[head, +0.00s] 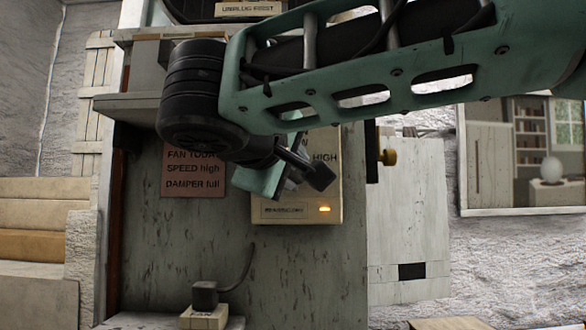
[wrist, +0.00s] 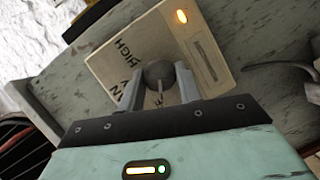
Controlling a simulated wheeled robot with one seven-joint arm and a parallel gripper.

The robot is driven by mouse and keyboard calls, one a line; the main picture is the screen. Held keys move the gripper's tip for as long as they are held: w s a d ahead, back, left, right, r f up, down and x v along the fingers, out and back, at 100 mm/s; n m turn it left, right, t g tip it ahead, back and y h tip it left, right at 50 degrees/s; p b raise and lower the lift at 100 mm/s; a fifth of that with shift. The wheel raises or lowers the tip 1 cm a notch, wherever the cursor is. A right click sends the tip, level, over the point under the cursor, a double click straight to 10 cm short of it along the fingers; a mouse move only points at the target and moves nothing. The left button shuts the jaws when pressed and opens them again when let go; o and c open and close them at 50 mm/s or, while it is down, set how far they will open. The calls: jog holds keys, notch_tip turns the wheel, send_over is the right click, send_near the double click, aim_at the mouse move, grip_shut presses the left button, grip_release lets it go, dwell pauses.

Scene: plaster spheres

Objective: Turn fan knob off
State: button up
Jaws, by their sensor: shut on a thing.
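The fan control box (head: 331,204) is a cream panel on the grey-green board, with an orange light lit at its lower right and the word HIGH at its right side. In the wrist view the box (wrist: 200,57) shows FAN and HIGH lettering and the same lit light (wrist: 182,16). The round dark fan knob (wrist: 158,73) sits on the box between my gripper's (wrist: 157,88) two fingers, which are shut on it. In the head view my gripper (head: 290,180) is at the box face, and my arm hides the knob and most of the box.
A pink note (head: 190,183) reading SPEED high and DAMPER full is left of the box. A small block labelled FAN (head: 204,316) with a black plug and cable stands below. A framed picture (head: 522,155) hangs further right.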

jog(key=o, duration=1)
jog(key=b+v, duration=0.1)
jog(key=v, duration=1.6)
jog(key=shift+s+a, duration=0.2)
jog(key=shift+w, duration=0.1)
jog(key=w+d+f+n+g+y+p, duration=0.1)
jog(key=w+d+f+n+g, duration=0.15)
jog(key=f, duration=0.85)
jog(key=w+d+f+n+g+y+p, duration=0.15)
jog(key=d+f+g, duration=0.25)
jog(key=f, duration=0.6)
jog(key=s+d+f+m+g+y, duration=0.1)
jog(key=s+d+f+m+g, duration=0.1)
jog(key=s+d+f, duration=0.2)
jog(key=s+d+f+m+g+y+p, duration=0.1)
jog(key=s+d+f+m+g, duration=0.1)
jog(key=f, duration=0.7)
jog(key=s+d+f+m+g+y+p, duration=0.1)
jog(key=s+d+f+m+g+y, duration=0.1)
jog(key=s+d+f+g, duration=0.2)
notch_tip(320, 180, down, 3)
jog(key=s+d, duration=0.2)
jog(key=shift+d, duration=0.3)
